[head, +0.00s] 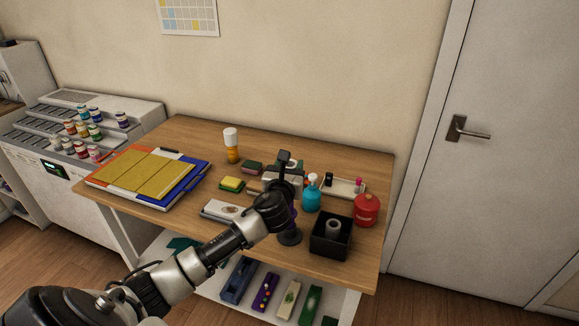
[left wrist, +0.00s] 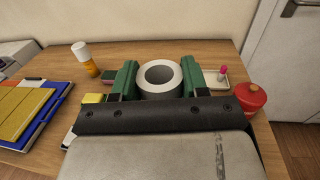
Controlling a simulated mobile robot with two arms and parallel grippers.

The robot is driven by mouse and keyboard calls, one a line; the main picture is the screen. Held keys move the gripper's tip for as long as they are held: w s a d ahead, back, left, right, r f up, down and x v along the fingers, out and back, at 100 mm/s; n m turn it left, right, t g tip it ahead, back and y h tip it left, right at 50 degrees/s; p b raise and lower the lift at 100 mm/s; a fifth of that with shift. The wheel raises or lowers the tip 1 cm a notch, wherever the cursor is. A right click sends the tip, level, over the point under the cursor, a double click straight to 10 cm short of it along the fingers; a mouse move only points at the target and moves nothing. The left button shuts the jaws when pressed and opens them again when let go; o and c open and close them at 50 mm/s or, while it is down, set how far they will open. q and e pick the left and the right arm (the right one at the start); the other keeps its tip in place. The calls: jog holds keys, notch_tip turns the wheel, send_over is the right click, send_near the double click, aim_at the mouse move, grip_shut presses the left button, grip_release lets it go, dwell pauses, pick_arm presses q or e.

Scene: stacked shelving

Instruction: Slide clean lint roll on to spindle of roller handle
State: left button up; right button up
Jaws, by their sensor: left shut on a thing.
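My left gripper (head: 284,172) is over the middle of the wooden table. In the left wrist view its green fingers (left wrist: 160,78) are shut on the sides of a white-and-grey lint roll (left wrist: 160,91), with the round bore facing up toward the camera. In the head view the gripper mostly hides this roll. A dark upright piece with a purple part and a round black base (head: 289,238), possibly the roller handle on a stand, stands just in front of the gripper, partly covered by my arm. I cannot see its spindle clearly. My right gripper is out of view.
A black box (head: 325,245) with a grey roll (head: 333,227) inside stands at the front right. A blue pump bottle (head: 311,196), red canister (head: 366,210), tray (head: 352,189), yellow-green sponge (head: 231,184) and white-capped bottle (head: 232,150) surround the gripper. Folders (head: 145,174) lie left.

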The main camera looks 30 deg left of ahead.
pick_arm(q)
jog(key=shift+f, duration=0.5)
dwell(0.8)
jog(key=shift+f+b, duration=2.95)
jog(key=shift+f, duration=1.15)
dwell(2.6)
